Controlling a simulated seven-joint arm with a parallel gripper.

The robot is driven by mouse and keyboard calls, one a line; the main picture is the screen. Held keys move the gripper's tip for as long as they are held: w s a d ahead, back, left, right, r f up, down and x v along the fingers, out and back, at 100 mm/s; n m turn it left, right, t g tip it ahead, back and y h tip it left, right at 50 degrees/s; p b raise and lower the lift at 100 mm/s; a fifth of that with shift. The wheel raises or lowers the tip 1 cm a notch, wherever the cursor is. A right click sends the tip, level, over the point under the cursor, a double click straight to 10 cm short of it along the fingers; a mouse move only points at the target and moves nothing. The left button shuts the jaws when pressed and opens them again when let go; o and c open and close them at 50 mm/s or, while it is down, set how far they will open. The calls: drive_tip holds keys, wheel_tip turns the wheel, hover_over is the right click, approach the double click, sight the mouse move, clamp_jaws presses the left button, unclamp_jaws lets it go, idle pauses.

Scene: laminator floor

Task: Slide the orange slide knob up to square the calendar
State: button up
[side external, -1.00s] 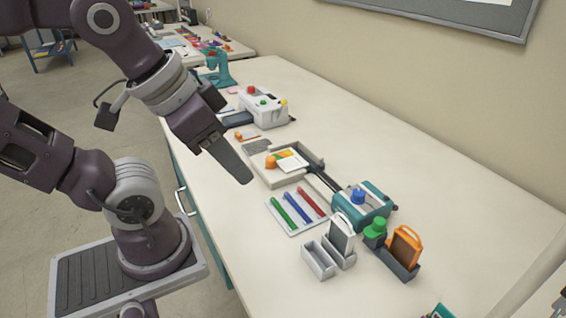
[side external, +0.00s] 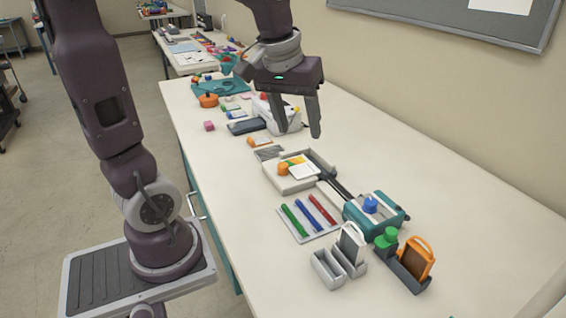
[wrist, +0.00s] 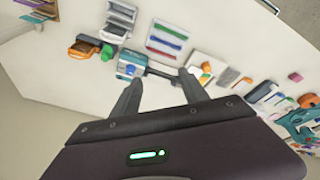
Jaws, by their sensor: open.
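An orange knob (side external: 283,168) sits at the left of a shallow pale tray (side external: 291,188) on the bench. A white card with orange, yellow and green patches (side external: 303,171), which looks like the calendar, lies in the tray beside the knob. In the wrist view the orange knob (wrist: 206,67) is just right of the right finger. My gripper (side external: 299,134) is open and empty, fingers pointing down, above the bench beyond the tray and apart from it. Its two fingers also show in the wrist view (wrist: 160,75). The knob's track cannot be made out.
A teal machine with a blue knob (side external: 370,204) joins the tray by a dark bar. Red, blue and green sticks (side external: 308,215) lie on a plate nearby. A smaller orange piece (side external: 259,142) sits behind the tray. A white box (side external: 264,110) stands near my fingers.

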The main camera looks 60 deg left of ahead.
drive_tip(key=w+a+f+n+g, duration=0.1)
drive_tip(key=w+a+f+n, duration=0.3)
drive_tip(key=a, duration=0.3)
drive_tip(key=n+g, duration=0.2)
drive_tip(key=n, duration=0.3)
hover_over(283, 164)
drive_tip(key=shift+h, duration=0.4)
wheel_tip(283, 164, down, 13)
drive_tip(key=shift+s+d+r, duration=0.1)
drive_tip(key=shift+d, duration=0.05)
wheel_tip(283, 164, down, 8)
drive_tip(key=shift+r, duration=0.25)
drive_tip(key=shift+c, duration=0.4)
clamp_jaws()
